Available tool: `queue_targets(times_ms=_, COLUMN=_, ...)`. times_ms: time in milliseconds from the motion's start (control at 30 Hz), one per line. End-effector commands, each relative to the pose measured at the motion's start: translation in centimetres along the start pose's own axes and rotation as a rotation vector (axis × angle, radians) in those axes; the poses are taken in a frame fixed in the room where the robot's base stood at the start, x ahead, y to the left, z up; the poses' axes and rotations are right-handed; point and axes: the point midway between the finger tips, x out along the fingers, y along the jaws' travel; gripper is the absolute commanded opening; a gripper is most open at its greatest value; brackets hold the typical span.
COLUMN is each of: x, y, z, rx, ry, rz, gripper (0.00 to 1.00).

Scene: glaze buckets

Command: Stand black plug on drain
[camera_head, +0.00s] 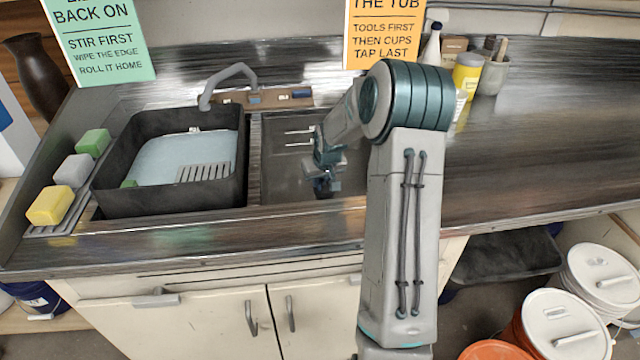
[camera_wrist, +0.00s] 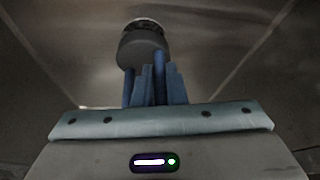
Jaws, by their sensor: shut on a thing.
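In the wrist view my gripper (camera_wrist: 150,70) has its blue fingers close together, shut on the black plug (camera_wrist: 143,48), a dark round piece at the fingertips. Just beyond the plug, a round drain (camera_wrist: 145,23) with a pale rim shows in the basin floor, partly covered by the plug. I cannot tell whether plug and drain touch. In the head view my gripper (camera_head: 322,186) points down into the right-hand sink basin (camera_head: 283,160). Plug and drain cannot be made out there.
A black tub (camera_head: 165,205) with pale liquid and a slatted rack fills the left basin. Sponges (camera_head: 50,205) lie at the far left. A grey faucet (camera_head: 228,75) stands behind. Bottles and a yellow can (camera_head: 467,75) stand at the back right. The right counter (camera_head: 540,140) is clear.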

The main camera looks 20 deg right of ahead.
Motion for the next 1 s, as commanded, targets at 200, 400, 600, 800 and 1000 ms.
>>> queue_targets(times_ms=200, x=1.5, y=0.0, z=0.6, rx=-0.001, ry=0.001, rz=0.000, gripper=0.00)
queue_targets(times_ms=400, x=1.7, y=0.0, z=0.7, rx=-0.001, ry=0.001, rz=0.000, gripper=0.00)
queue_targets(times_ms=600, x=1.7, y=0.0, z=0.8, rx=-0.001, ry=0.000, rz=0.000, gripper=0.33)
queue_targets(times_ms=800, x=1.7, y=0.0, z=0.7, rx=-0.001, ry=0.000, rz=0.000, gripper=0.33)
queue_targets(times_ms=1000, x=0.4, y=0.1, z=0.6, rx=0.000, ry=0.001, rz=0.001, gripper=0.33)
